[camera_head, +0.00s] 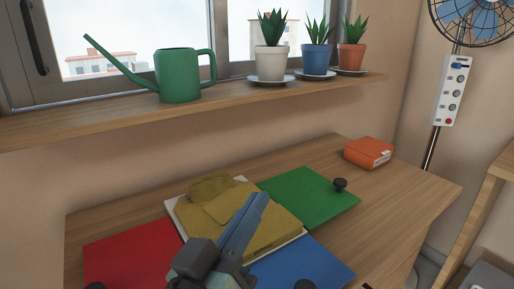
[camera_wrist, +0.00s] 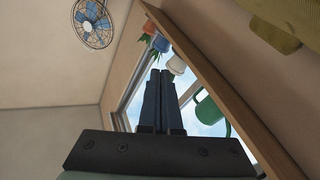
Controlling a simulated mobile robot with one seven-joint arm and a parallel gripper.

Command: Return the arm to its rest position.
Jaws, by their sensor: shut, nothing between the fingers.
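My gripper (camera_head: 258,203) is raised above the wooden table in the head view, in front of a folded mustard-yellow garment. Its blue fingers are together with nothing between them. In the wrist view my gripper (camera_wrist: 160,72) points toward the window and shelf, its two fingers side by side. The yellow garment (camera_head: 272,229) lies on a white-edged board (camera_head: 178,218) on the table; my gripper hides part of it. A piece of yellow cloth (camera_wrist: 268,22) also shows at the top right of the wrist view.
Red (camera_head: 122,252), green (camera_head: 308,196) and blue (camera_head: 318,262) panels surround the garment. An orange box (camera_head: 368,152) sits at the table's far right. A shelf (camera_head: 120,118) above holds a green watering can (camera_head: 180,76) and potted plants. A fan (camera_head: 474,18) stands at right.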

